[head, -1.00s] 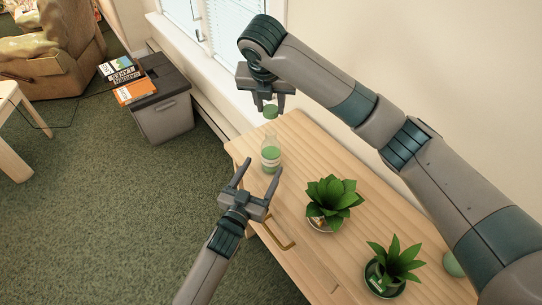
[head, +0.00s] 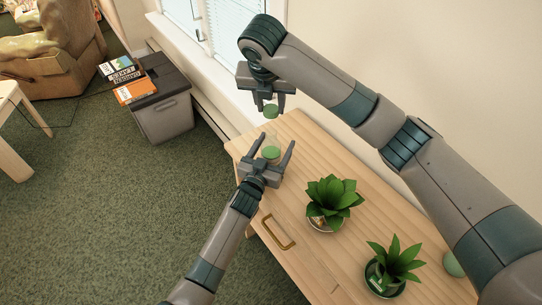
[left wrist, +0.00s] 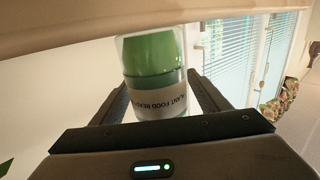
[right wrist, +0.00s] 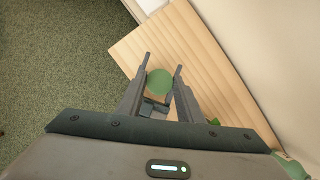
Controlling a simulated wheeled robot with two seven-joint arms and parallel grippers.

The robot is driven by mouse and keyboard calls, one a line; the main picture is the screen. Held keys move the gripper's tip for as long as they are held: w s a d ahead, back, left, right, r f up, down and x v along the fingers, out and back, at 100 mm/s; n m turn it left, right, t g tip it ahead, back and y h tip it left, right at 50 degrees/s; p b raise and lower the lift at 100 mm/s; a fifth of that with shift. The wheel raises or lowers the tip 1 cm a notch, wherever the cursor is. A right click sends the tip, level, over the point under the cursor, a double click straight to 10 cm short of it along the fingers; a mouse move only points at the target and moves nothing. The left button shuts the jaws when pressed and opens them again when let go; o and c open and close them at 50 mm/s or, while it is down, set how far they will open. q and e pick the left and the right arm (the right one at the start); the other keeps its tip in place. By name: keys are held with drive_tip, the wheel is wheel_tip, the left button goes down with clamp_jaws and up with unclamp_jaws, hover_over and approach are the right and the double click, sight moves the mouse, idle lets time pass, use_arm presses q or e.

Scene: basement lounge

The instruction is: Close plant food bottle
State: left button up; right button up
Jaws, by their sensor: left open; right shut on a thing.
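The plant food bottle (head: 271,151) stands upright near the far end of the wooden cabinet top, with green contents. In the left wrist view the bottle (left wrist: 154,75) shows its label between my left fingers. My left gripper (head: 277,145) is open, its two fingers on either side of the bottle, not closed on it. My right gripper (head: 271,104) is shut on a green cap (head: 271,111) and holds it above the bottle. The cap (right wrist: 160,82) also shows between the right fingers in the right wrist view and hides most of the bottle.
Two potted plants, one in the middle (head: 333,203) and one nearer (head: 394,268), stand on the cabinet (head: 301,259). A green round object (head: 454,264) is partly behind my right arm. The wall and window (head: 232,30) bound the far side.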

use_arm(q)
drive_tip(key=shift+w, duration=0.1)
drive_tip(key=shift+c, duration=0.2)
drive_tip(key=c, duration=1.5)
drive_tip(key=shift+c, duration=0.2)
use_arm(e)
hover_over(271, 130)
drive_tip(key=s, duration=0.1)
drive_tip(key=shift+s+f, duration=0.15)
drive_tip(key=shift+f, duration=2.3)
drive_tip(key=shift+f, duration=0.85)
drive_tip(key=shift+f, duration=0.55)
